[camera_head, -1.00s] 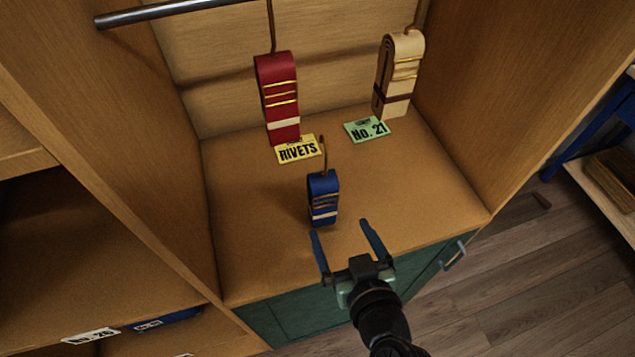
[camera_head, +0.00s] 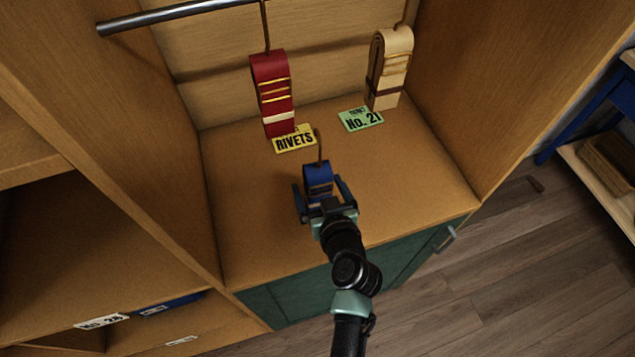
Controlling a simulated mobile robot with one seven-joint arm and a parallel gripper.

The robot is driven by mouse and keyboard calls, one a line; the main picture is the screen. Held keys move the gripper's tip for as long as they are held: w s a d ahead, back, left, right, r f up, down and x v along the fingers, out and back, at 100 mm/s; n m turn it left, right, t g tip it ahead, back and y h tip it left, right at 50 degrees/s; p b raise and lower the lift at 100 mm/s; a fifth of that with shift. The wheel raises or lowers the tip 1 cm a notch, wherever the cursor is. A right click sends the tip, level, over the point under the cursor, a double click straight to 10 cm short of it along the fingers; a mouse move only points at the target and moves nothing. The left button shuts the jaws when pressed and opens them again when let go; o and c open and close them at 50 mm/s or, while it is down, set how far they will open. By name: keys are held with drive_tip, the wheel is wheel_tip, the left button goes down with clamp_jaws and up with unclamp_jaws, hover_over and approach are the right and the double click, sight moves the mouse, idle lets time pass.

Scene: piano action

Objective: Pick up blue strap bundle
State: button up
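The blue strap bundle (camera_head: 318,175) hangs upright below a thin brown hook in the open cabinet bay, toward the front. Its lower part is hidden behind my gripper. My gripper (camera_head: 322,190) reaches in from the front, with one finger on the left and one on the right of the bundle. The fingers look spread, with a small gap showing beside the bundle on the right. Whether either finger touches it is hard to see.
A red strap bundle (camera_head: 273,93) and a cream one (camera_head: 389,68) hang farther back. A yellow RIVETS card (camera_head: 295,138) and a green No. 21 card (camera_head: 361,119) lie below them. Wooden walls flank the bay. A metal rail (camera_head: 170,14) crosses the upper left.

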drive_tip(key=shift+w+a+f, duration=0.1)
drive_tip(key=shift+w+f, duration=0.1)
drive_tip(key=shift+w, duration=0.2)
clamp_jaws()
